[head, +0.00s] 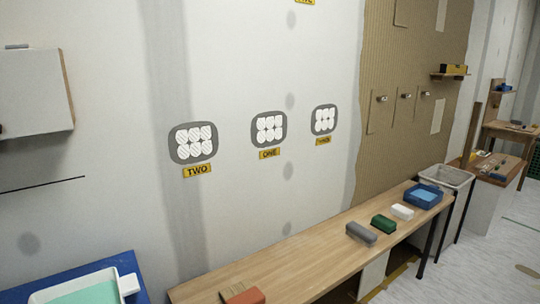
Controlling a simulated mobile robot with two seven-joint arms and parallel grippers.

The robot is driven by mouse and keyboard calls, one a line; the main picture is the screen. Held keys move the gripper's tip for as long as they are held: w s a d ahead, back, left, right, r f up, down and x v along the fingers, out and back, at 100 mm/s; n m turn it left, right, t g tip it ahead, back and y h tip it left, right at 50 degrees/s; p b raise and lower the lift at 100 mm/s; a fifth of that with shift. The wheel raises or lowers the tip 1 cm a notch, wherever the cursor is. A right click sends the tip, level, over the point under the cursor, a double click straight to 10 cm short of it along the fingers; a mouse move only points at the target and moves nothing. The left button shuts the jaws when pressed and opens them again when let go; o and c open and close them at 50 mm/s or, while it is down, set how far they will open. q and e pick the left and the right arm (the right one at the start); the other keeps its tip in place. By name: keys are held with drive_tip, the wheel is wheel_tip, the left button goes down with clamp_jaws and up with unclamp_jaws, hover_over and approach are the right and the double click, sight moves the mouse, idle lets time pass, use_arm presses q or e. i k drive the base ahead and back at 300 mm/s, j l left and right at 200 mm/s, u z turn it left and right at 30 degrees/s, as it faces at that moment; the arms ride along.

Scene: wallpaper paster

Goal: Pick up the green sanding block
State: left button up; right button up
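The green sanding block (383,224) lies on the long wooden table (297,264), toward its far right part. A grey block (361,233) lies just to its left and nearer, and a white block (402,212) lies just to its right and farther off. They look alike in size, and the green one appears apart from both. Neither of my grippers shows in the head view.
A blue tub (423,196) stands at the table's far end, by a white bin (447,176). An orange-brown block (243,296) lies at the near end. A white tray (82,288) sits on a blue surface at lower left. The table's middle is clear.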

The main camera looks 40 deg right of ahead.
sight(387, 225)
drive_tip(key=z, duration=1.95)
drive_tip(key=i+u, duration=0.1)
drive_tip(key=u, duration=0.4)
drive_tip(key=i+l+u, duration=0.1)
drive_tip(key=u, duration=0.35)
drive_tip(key=l+u, duration=0.25)
drive_tip(key=u, duration=0.25)
drive_tip(key=i+l+u, duration=0.25)
drive_tip(key=l, duration=0.15)
drive_tip(key=l+u, duration=0.25)
drive_tip(key=l, duration=0.2)
